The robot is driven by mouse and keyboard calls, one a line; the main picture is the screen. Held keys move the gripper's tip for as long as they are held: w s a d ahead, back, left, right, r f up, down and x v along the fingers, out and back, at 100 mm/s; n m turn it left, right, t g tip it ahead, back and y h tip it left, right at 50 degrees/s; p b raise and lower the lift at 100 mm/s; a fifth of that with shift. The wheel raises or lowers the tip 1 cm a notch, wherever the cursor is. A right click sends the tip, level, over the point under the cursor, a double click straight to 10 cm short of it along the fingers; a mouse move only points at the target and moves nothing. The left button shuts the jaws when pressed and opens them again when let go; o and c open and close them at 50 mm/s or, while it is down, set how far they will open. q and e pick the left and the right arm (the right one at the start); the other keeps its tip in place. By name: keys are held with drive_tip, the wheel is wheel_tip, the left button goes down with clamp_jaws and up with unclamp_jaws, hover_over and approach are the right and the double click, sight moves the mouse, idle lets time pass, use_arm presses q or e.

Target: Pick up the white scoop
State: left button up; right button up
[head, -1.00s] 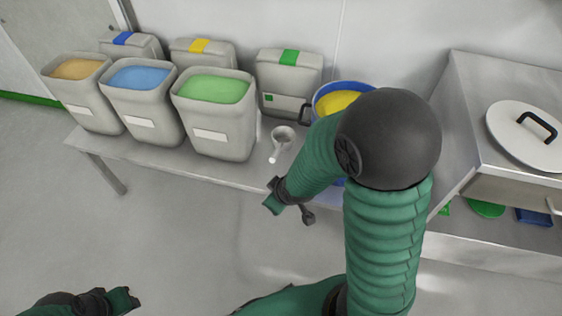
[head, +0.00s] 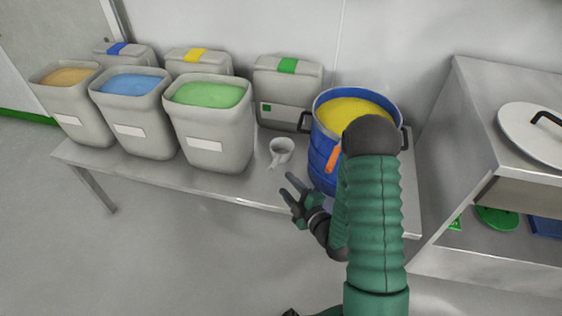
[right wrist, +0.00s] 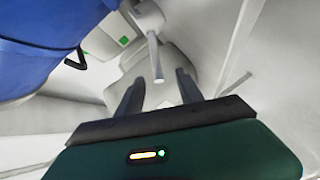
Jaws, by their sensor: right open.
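The white scoop (head: 283,148) lies on the steel table between the green-filled bin and the blue tub, its handle towards the table's front edge. My right gripper (head: 290,187) is open and empty, just in front of the handle at that edge. In the right wrist view the scoop's handle (right wrist: 155,59) points at the gap between the open fingers (right wrist: 157,88), and its bowl is near the top of the picture. The handle looks apart from both fingers. My left gripper is not in view.
A blue tub (head: 322,147) of yellow material stands close right of the scoop, partly behind my right arm. The green-filled bin (head: 214,125) stands to its left, and a lidded bin (head: 287,95) behind. A steel cabinet (head: 480,130) is at the right.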

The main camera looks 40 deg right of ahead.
sight(273, 166)
drive_tip(key=w+b, duration=0.1)
drive_tip(key=w, duration=0.2)
drive_tip(key=w+d+f+b, duration=0.1)
drive_tip(key=w, duration=0.3)
drive_tip(key=w+b, duration=0.1)
drive_tip(key=w, duration=0.2)
drive_tip(key=shift+w+d+f, duration=0.2)
drive_tip(key=shift+w, duration=0.1)
drive_tip(key=shift+r, duration=0.1)
clamp_jaws()
idle(0.7)
